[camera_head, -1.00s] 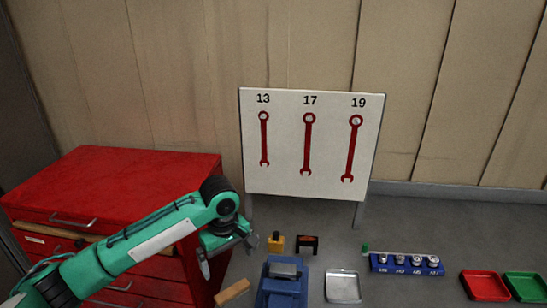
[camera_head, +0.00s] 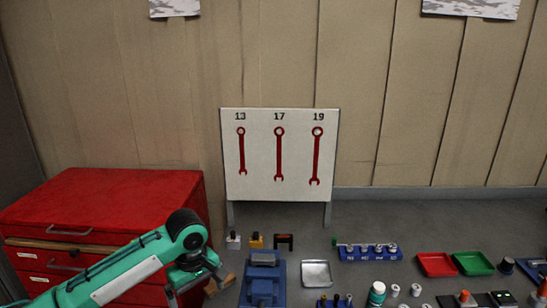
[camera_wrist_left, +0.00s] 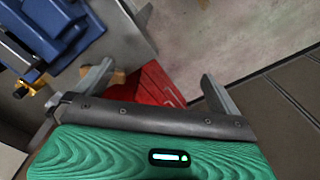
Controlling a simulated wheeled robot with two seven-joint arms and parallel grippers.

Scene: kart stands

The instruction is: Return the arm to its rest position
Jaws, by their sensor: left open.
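My left arm comes in from the lower left in the head view, green with a dark wrist joint. My left gripper (camera_head: 190,278) hangs at its end, in front of the red cabinet's right side and left of the blue vise. In the left wrist view the two fingers of my left gripper (camera_wrist_left: 155,90) stand wide apart with nothing held between them. Beyond them show part of the red cabinet (camera_wrist_left: 158,88), the floor and the blue vise (camera_wrist_left: 50,30). My right gripper is in neither view.
A red cabinet (camera_head: 110,195) stands at the left. A white board (camera_head: 260,190) with several red wrenches stands at the back. A blue vise (camera_head: 262,278), metal tray (camera_head: 316,273), blue socket rack (camera_head: 370,253), red tray (camera_head: 437,264) and green tray (camera_head: 473,263) spread to the right.

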